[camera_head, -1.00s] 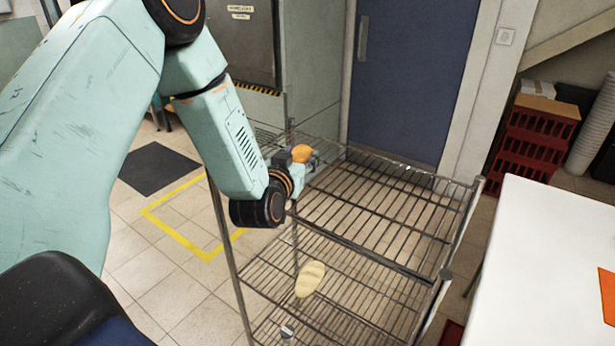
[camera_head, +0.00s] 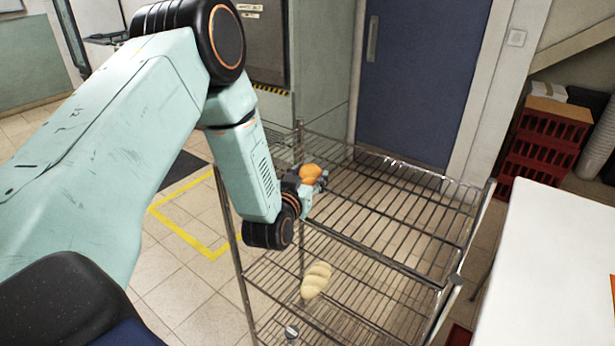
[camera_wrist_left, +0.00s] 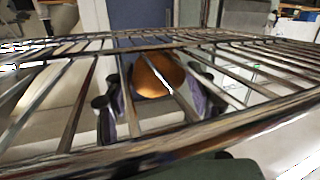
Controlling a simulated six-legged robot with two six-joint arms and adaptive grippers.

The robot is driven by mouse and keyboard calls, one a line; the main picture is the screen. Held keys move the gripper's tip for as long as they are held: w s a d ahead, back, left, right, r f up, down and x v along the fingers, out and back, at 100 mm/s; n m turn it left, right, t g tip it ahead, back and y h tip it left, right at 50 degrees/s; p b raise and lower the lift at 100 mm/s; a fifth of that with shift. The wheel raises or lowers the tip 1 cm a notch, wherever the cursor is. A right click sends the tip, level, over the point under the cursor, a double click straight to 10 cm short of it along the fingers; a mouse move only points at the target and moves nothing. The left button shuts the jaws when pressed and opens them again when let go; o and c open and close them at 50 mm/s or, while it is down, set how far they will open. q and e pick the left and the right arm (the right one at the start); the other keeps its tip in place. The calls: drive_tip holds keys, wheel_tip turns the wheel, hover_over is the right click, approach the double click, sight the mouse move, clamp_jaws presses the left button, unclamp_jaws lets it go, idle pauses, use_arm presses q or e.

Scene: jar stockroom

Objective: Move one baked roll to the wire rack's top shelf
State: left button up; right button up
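The baked roll (camera_head: 311,172) is small, rounded and orange-brown. It is between the fingers of my left gripper (camera_head: 312,182), at the left side of the wire rack's top shelf (camera_head: 400,206). In the left wrist view the roll (camera_wrist_left: 158,75) has a dark finger on each side, and shelf wires cross in front of the roll and fingers. The fingers appear shut on the roll. I cannot tell whether the roll touches the wires. The rest of the visible top shelf is bare. My right gripper is not in view.
A pale scored loaf (camera_head: 317,280) lies on the shelf below, with a small grey object (camera_head: 291,332) lower down. A white table (camera_head: 550,265) stands right of the rack. Red crates (camera_head: 545,145) are at the back right, and a blue door (camera_head: 415,85) is behind.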

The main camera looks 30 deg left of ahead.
use_arm(q)
drive_tip(key=shift+o, duration=1.1)
drive_tip(key=shift+s+d+r, duration=0.15)
drive_tip(key=shift+r, duration=0.05)
drive_tip(key=v, duration=1.2)
drive_tip(key=s+d+f+m+g+h, duration=0.1)
drive_tip(key=s+d+f+g, duration=0.2)
drive_tip(key=s+f, duration=0.25)
drive_tip(key=s+d+f+g+h, duration=0.2)
drive_tip(key=s+f+g, duration=0.15)
drive_tip(key=f, duration=0.35)
drive_tip(key=s+d+f+m+g+h, duration=0.1)
drive_tip(key=s+d+f+g, duration=0.2)
drive_tip(key=s+f, duration=0.3)
drive_tip(key=s+f+g, duration=0.3)
drive_tip(key=s, duration=0.4)
drive_tip(key=s+d+f+g, duration=0.1)
drive_tip(key=s+f+g, duration=0.2)
drive_tip(key=s, duration=0.4)
drive_tip(key=shift+s+d+b, duration=0.3)
drive_tip(key=shift+b, duration=0.05)
